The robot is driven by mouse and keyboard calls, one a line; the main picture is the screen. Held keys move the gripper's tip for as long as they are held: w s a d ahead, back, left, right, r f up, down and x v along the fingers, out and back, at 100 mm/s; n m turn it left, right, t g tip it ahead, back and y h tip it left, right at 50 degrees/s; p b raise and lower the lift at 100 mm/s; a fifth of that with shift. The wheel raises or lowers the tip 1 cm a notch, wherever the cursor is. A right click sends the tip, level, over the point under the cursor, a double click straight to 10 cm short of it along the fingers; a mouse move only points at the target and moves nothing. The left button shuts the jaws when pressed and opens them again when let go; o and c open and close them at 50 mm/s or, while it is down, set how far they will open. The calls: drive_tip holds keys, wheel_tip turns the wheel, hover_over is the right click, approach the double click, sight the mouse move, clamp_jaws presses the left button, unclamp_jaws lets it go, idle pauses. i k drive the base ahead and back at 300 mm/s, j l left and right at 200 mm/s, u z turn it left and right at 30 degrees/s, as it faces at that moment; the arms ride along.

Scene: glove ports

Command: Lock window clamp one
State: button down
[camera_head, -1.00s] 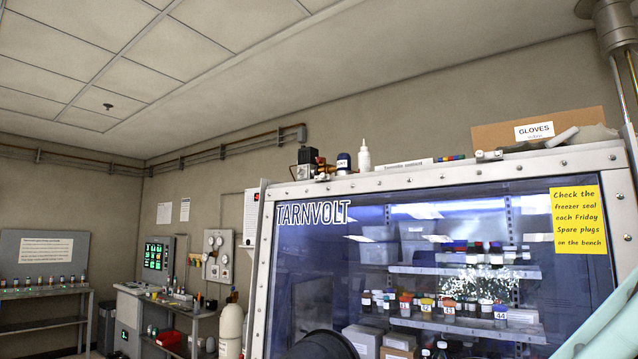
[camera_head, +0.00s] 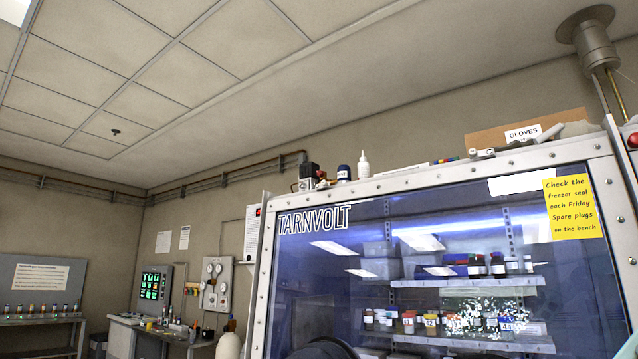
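The glove box window (camera_head: 430,235) marked TARNVOLT fills the right half of the head view. Its light metal frame (camera_head: 430,183) runs along the top and down both sides, with small bolts along it. I cannot make out a window clamp for certain. A red round part (camera_head: 633,140) shows at the right edge beside the frame, cut off by the picture. A dark round rim (camera_head: 325,349), perhaps a glove port, shows at the bottom. The lower window is out of view. My gripper is not in view.
A gloves carton (camera_head: 525,132), a white bottle (camera_head: 364,165) and small items stand on top of the box. A yellow note (camera_head: 572,208) is on the window. Shelves with jars (camera_head: 430,320) stand behind the glass. A bench (camera_head: 160,330) stands at left.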

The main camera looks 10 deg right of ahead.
sight(324, 185)
drive_tip(key=j+z, duration=0.15)
drive_tip(key=j, duration=0.45)
drive_tip(key=k+j+z, duration=0.1)
drive_tip(key=j, duration=0.45)
drive_tip(key=i+j+z, duration=0.15)
drive_tip(key=j+z, duration=0.2)
drive_tip(key=j, duration=0.55)
drive_tip(key=j+z, duration=0.4)
drive_tip(key=j, duration=0.5)
drive_tip(key=i+j+z, duration=0.45)
drive_tip(key=j, duration=0.25)
drive_tip(key=i, duration=0.5)
drive_tip(key=j+z, duration=0.05)
